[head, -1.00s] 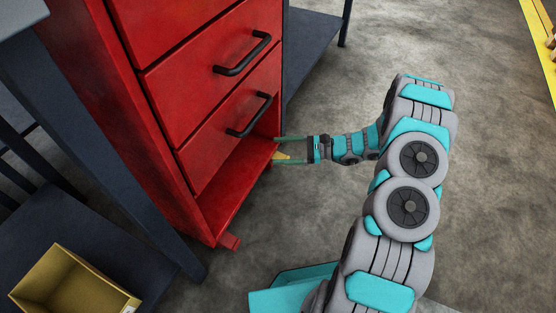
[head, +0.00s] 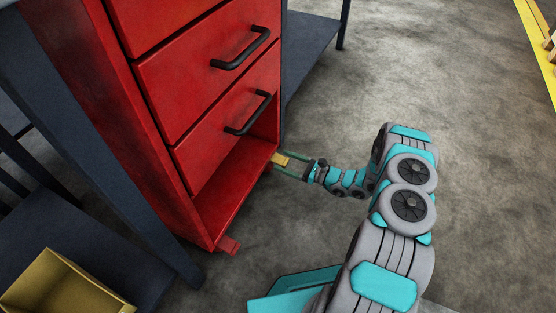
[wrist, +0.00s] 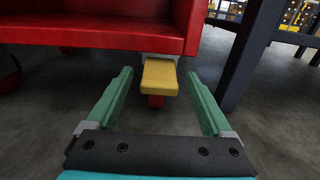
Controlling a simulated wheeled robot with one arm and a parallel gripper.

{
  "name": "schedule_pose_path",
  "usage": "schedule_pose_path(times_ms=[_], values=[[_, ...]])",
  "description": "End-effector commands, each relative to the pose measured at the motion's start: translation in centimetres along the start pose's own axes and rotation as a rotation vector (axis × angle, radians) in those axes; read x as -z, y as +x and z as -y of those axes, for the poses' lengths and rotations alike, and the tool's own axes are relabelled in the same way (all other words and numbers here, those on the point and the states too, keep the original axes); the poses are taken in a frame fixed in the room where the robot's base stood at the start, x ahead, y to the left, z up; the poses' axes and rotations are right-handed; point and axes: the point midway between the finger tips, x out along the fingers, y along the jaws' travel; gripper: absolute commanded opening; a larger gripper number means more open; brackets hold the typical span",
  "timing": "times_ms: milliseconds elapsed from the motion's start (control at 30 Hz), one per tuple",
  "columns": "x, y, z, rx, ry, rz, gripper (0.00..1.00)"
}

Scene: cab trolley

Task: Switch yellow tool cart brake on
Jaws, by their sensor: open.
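A red tool cart (head: 205,75) with black drawer handles and an open bottom shelf fills the left of the head view. A yellow brake pedal (wrist: 160,77) sticks out from under its lower edge; the pedal also shows small in the head view (head: 280,159). My gripper (wrist: 160,88) is open, with one green finger on each side of the pedal and a visible gap to both. In the head view my gripper (head: 280,163) is low at the cart's bottom corner. I cannot tell whether the fingers are level with the pedal or below it.
A dark blue bench (head: 150,220) with a yellow bin (head: 60,290) stands at the left. Another dark blue table (head: 315,45) stands behind the cart; its leg (wrist: 248,55) is right of my gripper. The concrete floor to the right is clear.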

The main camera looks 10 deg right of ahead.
Motion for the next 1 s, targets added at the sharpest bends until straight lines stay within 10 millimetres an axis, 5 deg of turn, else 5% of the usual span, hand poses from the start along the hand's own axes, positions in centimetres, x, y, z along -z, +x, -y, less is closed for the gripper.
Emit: schedule_pose_path(times_ms=[233, 600, 1000], values=[[0.0, 2.9, -0.1, -0.002, -0.001, 0.000, 0.85], [0.0, 3.4, 0.0, 0.000, 0.000, 0.000, 0.84], [0.0, 3.4, 0.0, 0.000, 0.000, 0.000, 0.39]])
